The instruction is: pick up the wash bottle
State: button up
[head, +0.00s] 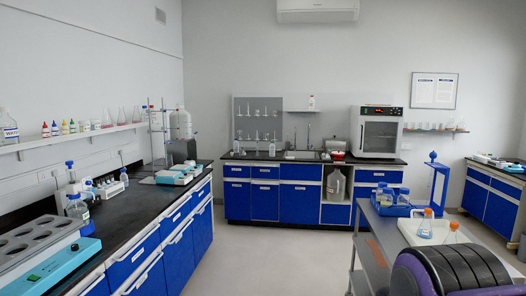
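Several small bottles with red, yellow and green pointed caps stand in a row on the left wall shelf; they look like wash bottles, with a red-capped bottle (45,130) and a yellow-capped bottle (65,128) among them. They are too small to read clearly, so I cannot tell which one is the wash bottle named. Two orange-capped vessels also stand on the right cart: one orange-capped vessel (425,227) with blue liquid and another (453,234) partly hidden by a dark rounded shape.
A long black-topped bench (125,217) with blue drawers runs along the left. A grey cart (383,237) stands at the right with a blue bottle carrier (390,209). The back bench (265,156) holds a white oven (379,131). The floor (270,262) between is clear.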

aim_at(272, 147)
jog(key=i+u, duration=0.1)
jog(key=i, duration=6.35)
jog(key=i+j+z, duration=0.1)
jog(key=i+z, duration=0.2)
jog(key=i, duration=0.8)
